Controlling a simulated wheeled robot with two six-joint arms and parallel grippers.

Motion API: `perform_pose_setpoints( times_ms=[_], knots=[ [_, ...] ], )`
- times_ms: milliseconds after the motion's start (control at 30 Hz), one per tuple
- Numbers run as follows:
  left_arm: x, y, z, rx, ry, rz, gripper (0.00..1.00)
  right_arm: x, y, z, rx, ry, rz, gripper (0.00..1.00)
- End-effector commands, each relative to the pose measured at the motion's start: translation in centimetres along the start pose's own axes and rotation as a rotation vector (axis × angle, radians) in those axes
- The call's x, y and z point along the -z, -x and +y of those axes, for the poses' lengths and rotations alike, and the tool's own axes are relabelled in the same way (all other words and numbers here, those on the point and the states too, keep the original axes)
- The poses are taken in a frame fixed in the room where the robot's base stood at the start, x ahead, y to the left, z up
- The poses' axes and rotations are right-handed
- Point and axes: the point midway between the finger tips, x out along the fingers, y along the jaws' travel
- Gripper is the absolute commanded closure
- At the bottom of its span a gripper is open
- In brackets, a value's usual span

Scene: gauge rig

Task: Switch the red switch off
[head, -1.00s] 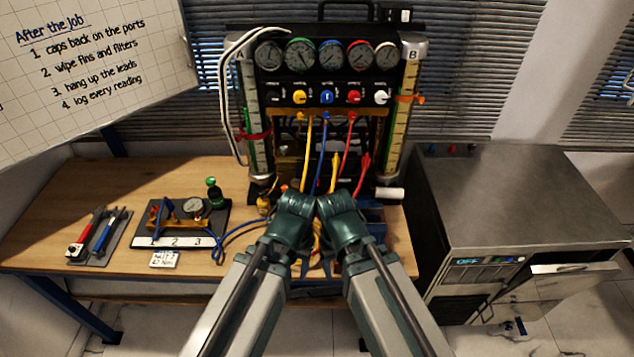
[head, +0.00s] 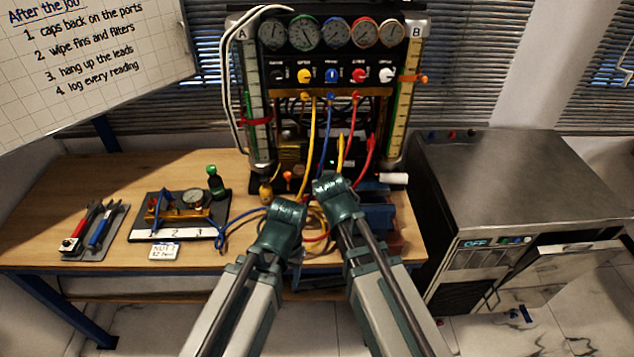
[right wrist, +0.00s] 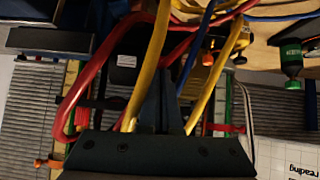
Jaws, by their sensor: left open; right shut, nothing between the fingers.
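A red knob (head: 358,75) sits in the row of coloured knobs on the black gauge rig (head: 283,74). It is the reddest switch-like control I can make out; its setting is too small to read. My left gripper (head: 297,258) is open in front of the bench, low and mostly hidden by its own wrist. My right gripper is below and in front of the rig, largely hidden by its arm in the head view. In the right wrist view its fingers (right wrist: 172,85) are shut and empty, close to yellow hoses (right wrist: 150,65) and a red hose (right wrist: 75,100).
A manifold with a gauge (head: 193,199), a green-capped bottle (head: 215,182) and a tool tray (head: 94,232) lie on the wooden bench (head: 60,195). A steel machine (head: 510,180) with an "OFF" display stands right. Hoses hang before the rig.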

Motion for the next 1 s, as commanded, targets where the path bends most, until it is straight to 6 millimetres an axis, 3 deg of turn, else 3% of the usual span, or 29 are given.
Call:
perform_pose_setpoints(
  times_ms=[200, 667, 1000],
  knots=[
    [0.1, -0.5, 0.1, 0.0, 0.0, 0.0, 0.41, 1.5, -0.7, -0.1, 0.012, -0.022, 0.073, 1.0],
    [0.1, -0.8, 0.1, 0.0, 0.0, 0.0, 0.41, 1.5, -1.1, -0.2, 0.013, -0.022, 0.073, 1.0],
    [0.2, -3.5, 0.3, 0.0, 0.0, 0.0, 0.41, 1.0, -4.7, -1.6, 0.013, -0.02, 0.073, 1.0]
  ],
)
